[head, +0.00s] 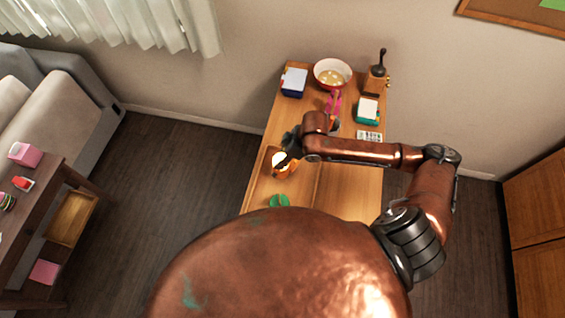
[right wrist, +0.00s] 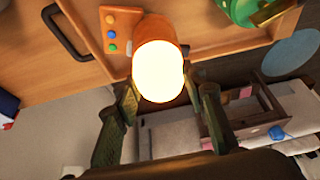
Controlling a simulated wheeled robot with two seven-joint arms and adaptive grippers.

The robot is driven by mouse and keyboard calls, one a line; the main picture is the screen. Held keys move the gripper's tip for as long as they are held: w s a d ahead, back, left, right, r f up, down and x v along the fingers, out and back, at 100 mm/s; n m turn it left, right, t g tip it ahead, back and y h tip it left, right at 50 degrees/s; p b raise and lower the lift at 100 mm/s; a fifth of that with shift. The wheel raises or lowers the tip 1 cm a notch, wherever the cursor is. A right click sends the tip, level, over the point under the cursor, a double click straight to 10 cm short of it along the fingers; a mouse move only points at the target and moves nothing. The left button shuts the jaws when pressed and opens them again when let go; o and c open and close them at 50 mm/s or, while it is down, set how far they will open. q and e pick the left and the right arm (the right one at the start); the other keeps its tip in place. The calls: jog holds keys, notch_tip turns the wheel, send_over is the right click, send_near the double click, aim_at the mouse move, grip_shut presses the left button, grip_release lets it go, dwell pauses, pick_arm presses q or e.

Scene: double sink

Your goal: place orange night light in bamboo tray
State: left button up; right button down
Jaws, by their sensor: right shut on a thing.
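The orange night light (head: 281,170) has a bright glowing face and shows near the left edge of the wooden table. In the right wrist view the night light (right wrist: 160,68) sits between the two fingers. My right gripper (head: 287,152) is shut on it. I cannot tell whether the light touches the tray. My left gripper is not in view.
A green object (head: 279,201) lies near the light. A red-rimmed bowl (head: 332,74), a blue-and-white box (head: 294,82), a teal-and-white box (head: 367,111) and a grinder-like item (head: 377,78) stand farther back. A block with coloured buttons (right wrist: 112,20) is beside the light.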

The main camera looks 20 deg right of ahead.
jog(key=shift+f, duration=1.6)
jog(key=c, duration=1.2)
grip_release()
jog(key=v, duration=1.2)
